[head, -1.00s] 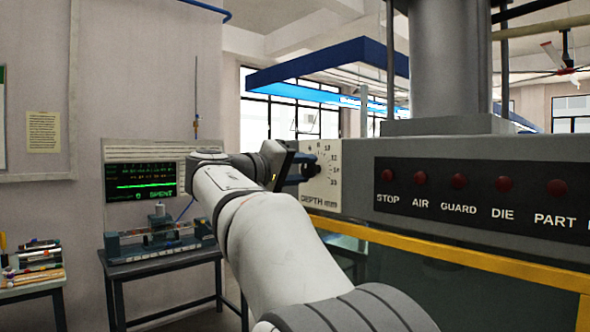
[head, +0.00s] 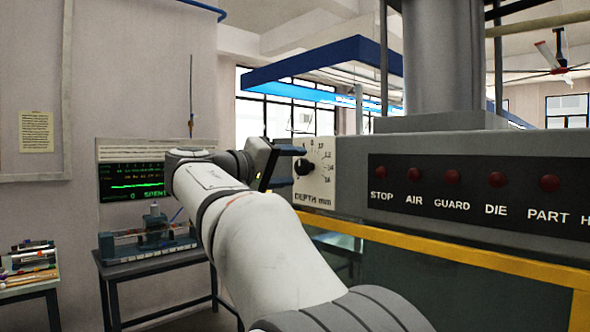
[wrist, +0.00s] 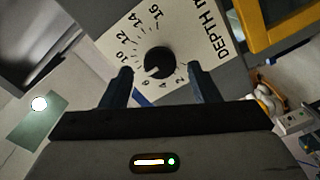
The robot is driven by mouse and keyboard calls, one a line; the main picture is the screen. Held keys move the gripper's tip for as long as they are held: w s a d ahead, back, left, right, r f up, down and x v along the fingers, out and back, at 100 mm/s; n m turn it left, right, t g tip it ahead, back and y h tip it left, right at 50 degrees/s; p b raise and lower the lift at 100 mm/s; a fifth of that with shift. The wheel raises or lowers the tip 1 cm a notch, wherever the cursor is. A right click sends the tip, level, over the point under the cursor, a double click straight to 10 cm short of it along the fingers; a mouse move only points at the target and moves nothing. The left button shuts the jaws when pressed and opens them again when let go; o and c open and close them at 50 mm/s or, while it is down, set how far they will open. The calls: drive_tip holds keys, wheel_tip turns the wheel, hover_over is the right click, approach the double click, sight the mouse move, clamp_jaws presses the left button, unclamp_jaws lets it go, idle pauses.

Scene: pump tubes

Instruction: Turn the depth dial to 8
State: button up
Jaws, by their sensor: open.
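The depth dial is a round black knob (head: 302,167) on a white plate (head: 316,190) marked DEPTH mm, on the front of the grey machine. In the wrist view, the knob (wrist: 158,62) shows a small white pointer mark at its lower left, toward the 6 to 8 side of the scale; the exact reading is hard to tell. The 8 is partly hidden by a finger. My gripper (head: 298,167) is open in front of the plate. In the wrist view, its two dark fingers (wrist: 161,72) stand apart on either side below the knob, with clear gaps to it.
A black panel (head: 470,227) with several red buttons is right of the dial. A yellow rail (head: 440,256) runs below it. A green-text screen (head: 137,182) and a bench with a fixture (head: 150,240) are at left. A small table (head: 28,283) with tubes is at far left.

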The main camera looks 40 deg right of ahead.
drive_tip(key=shift+s+a+b, duration=0.2)
drive_tip(key=shift+s+a, duration=0.05)
drive_tip(key=shift+a, duration=1.1)
drive_tip(key=shift+s+a+b, duration=0.15)
drive_tip(key=shift+s+a, duration=0.05)
drive_tip(key=shift+a, duration=1.1)
